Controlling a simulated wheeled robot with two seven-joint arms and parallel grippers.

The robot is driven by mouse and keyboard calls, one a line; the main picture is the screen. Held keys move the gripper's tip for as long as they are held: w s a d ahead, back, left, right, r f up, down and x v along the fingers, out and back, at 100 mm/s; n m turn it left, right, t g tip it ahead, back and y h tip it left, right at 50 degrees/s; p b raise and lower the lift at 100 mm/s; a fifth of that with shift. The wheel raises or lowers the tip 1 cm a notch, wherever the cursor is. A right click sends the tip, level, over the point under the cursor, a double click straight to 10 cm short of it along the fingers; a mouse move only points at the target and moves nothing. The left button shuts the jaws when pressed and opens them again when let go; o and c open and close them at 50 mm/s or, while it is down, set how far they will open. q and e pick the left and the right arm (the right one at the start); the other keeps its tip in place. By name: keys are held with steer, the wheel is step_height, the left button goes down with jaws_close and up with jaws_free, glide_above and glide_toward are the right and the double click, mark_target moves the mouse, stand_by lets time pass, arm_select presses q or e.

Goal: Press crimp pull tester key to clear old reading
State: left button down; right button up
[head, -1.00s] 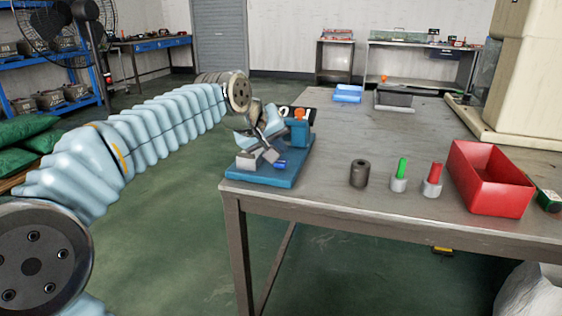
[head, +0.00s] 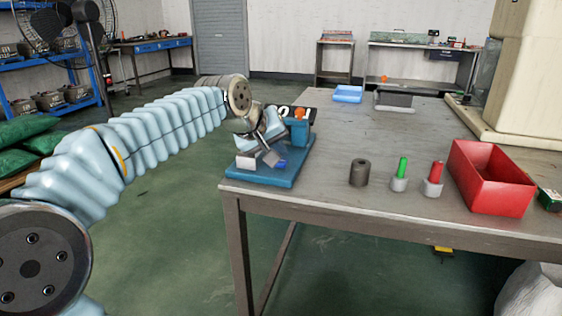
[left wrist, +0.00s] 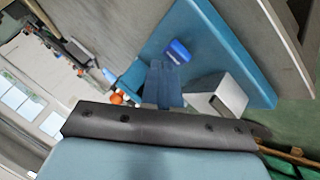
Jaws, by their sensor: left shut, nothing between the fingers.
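The crimp pull tester has a flat blue base (head: 262,177) at the near left corner of the table, with a blue post and an orange knob (head: 300,114). Its small blue key (head: 281,163) shows at the base's right side and also in the left wrist view (left wrist: 177,50). A pale metal block (head: 246,161) sits on the base; it also shows in the left wrist view (left wrist: 222,95). My left gripper (head: 270,155) is shut and empty, pointing down over the base close to the key. I cannot tell whether it touches the key. My right gripper is out of view.
On the table (head: 340,225) stand a dark cylinder (head: 359,173), a green-topped pin (head: 401,174), a red-topped pin (head: 433,180) and a red bin (head: 492,178). A blue tray (head: 348,94) and a dark box (head: 394,98) lie farther back. The middle of the table is clear.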

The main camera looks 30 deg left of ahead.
arm_select(q)
steer(key=shift+f+b, duration=0.45)
steer(key=shift+f, duration=0.1)
stand_by(0.4)
steer(key=shift+r, duration=0.1)
steer(key=shift+r+p, duration=0.85)
steer(key=shift+p, duration=0.05)
step_height(320, 180, up, 5)
steer(key=p, duration=0.4)
steer(key=shift+r+p, duration=0.1)
steer(key=shift+p, duration=0.25)
stand_by(0.5)
